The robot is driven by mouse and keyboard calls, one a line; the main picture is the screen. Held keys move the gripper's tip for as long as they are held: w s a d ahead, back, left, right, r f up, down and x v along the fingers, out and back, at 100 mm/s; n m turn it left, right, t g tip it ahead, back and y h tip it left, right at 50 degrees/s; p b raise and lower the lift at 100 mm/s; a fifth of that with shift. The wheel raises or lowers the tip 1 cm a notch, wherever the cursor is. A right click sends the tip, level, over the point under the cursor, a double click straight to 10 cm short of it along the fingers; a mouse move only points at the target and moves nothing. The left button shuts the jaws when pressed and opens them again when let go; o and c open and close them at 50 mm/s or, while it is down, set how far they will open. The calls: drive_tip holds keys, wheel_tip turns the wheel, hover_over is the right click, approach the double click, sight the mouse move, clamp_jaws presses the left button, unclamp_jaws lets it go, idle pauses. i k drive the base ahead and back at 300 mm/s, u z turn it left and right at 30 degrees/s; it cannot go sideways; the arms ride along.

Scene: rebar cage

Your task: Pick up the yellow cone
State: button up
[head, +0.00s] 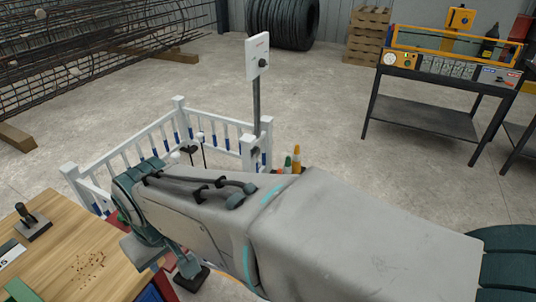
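A slim yellow-orange cone (297,156) stands upright just beyond my arm, near the middle of the head view. Its lower part is hidden behind the arm. A shorter green cone-like piece (288,163) stands close to its left, with a small red-orange bit beside it. My arm crosses the lower middle of the view, in front of these pieces. My gripper's fingers cannot be made out, and nothing is seen held.
A white railing (150,140) and a post with a white switch box (258,56) stand behind my arm. A wooden table (70,250) with a black-handled tool (32,222) is at lower left. Rebar cages (80,40) and a dark workbench (440,100) stand farther back, with open floor between.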

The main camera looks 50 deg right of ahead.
sight(297, 169)
drive_tip(key=z, duration=3.1)
drive_tip(key=k, duration=0.9)
drive_tip(key=u, duration=1)
drive_tip(key=i, duration=1)
drive_tip(key=z, duration=0.05)
drive_tip(key=k, duration=0.5)
drive_tip(key=z, duration=0.6)
